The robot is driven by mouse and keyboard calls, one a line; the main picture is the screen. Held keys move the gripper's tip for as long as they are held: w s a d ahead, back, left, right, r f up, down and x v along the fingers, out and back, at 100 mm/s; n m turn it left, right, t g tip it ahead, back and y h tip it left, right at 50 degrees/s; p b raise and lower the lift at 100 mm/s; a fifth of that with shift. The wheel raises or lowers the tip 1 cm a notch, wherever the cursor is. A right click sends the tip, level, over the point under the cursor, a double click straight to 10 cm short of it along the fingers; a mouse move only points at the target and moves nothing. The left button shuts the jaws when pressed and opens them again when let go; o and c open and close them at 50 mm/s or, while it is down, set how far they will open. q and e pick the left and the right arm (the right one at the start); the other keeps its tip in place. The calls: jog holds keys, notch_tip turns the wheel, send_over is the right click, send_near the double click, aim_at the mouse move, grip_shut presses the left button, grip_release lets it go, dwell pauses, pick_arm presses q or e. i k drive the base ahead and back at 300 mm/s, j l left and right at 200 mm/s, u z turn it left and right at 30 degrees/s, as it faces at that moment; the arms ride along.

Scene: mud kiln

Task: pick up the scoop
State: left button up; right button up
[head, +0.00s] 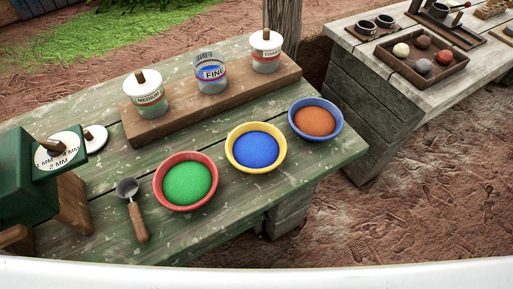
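The scoop (133,208) lies on the green wooden table (97,242) at the front left. It has a grey metal bowl at the far end and a brown wooden handle pointing toward the near edge. It lies to the left of a red bowl of green powder (186,181), apart from it. Neither of my grippers shows in the head view.
A yellow bowl of blue powder (255,147) and a blue bowl of orange powder (316,119) stand to the right. Several labelled jars stand on a wooden block (220,103) behind. A green device (40,165) stands left of the scoop. Another table (367,77) is at right.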

aim_at(128, 188)
jog(key=j+u, duration=0.25)
jog(key=u, duration=0.25)
jog(key=j+u, duration=0.2)
jog(key=u, duration=0.3)
